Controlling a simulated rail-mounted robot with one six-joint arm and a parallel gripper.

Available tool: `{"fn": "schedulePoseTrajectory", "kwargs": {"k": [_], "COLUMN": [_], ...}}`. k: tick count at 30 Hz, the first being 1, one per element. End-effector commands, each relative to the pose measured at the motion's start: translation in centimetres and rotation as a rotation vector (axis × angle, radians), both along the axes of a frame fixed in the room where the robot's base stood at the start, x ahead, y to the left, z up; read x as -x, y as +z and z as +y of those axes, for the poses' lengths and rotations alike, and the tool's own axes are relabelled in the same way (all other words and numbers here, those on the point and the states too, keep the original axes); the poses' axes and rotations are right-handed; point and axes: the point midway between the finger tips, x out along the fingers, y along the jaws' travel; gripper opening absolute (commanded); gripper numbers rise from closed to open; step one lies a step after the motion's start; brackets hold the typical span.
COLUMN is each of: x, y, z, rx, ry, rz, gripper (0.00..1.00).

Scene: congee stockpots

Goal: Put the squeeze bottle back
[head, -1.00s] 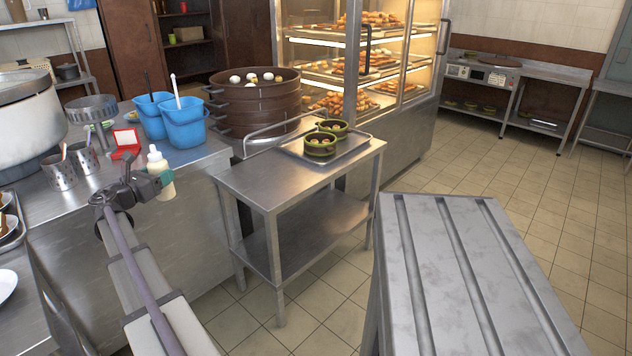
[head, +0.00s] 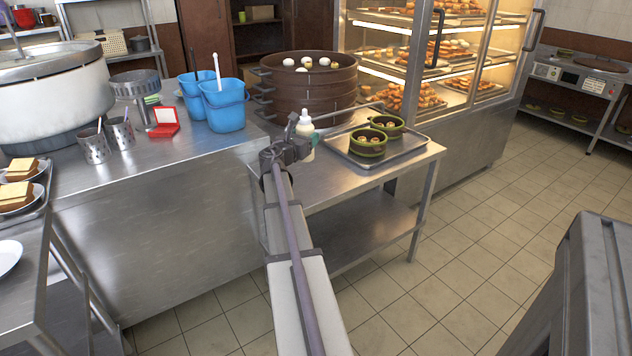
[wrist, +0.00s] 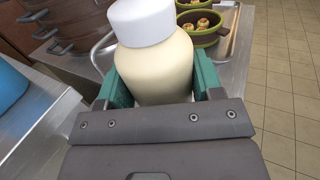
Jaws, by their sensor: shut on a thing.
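The squeeze bottle (head: 305,124) is cream with a white cap and is held upright by my gripper (head: 306,143). In the head view it appears in front of the small steel side table (head: 340,188), left of the tray. In the wrist view the bottle (wrist: 157,62) sits between the two green fingers of my gripper (wrist: 160,85), which are shut on it. The bottle's lower end is hidden in the wrist view. I cannot tell how high it is above the table.
A tray (head: 341,150) with two green-and-brown bowls (head: 368,142) is on the side table. Dark stacked steamers (head: 309,88) stand behind it. Blue buckets (head: 222,104), a red box (head: 165,121) and metal cups (head: 94,145) stand on the counter (head: 150,185) to the left.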

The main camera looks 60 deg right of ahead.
Motion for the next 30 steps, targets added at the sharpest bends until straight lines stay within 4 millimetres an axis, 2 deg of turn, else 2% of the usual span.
{"fn": "schedulePoseTrajectory", "kwargs": {"k": [7,9,13,18,20,26,30], "x": [0.1,0.1,0.1,0.1,0.1,0.1,0.1], "y": [-6.1,-6.8,-6.6,-10.1,-10.5,-9.9,-10.4], "z": [0.0,0.0,0.0,0.0,0.0,0.0,0.0], "rx": [0.000,0.000,0.000,0.000,0.000,0.000,0.000], "ry": [-0.002,-0.002,-0.003,-0.003,-0.003,-0.003,-0.003], "rz": [0.000,0.000,0.000,0.000,0.000,0.000,0.000], "gripper": [0.50,0.50,0.50,0.50,0.50,0.50,0.50]}}
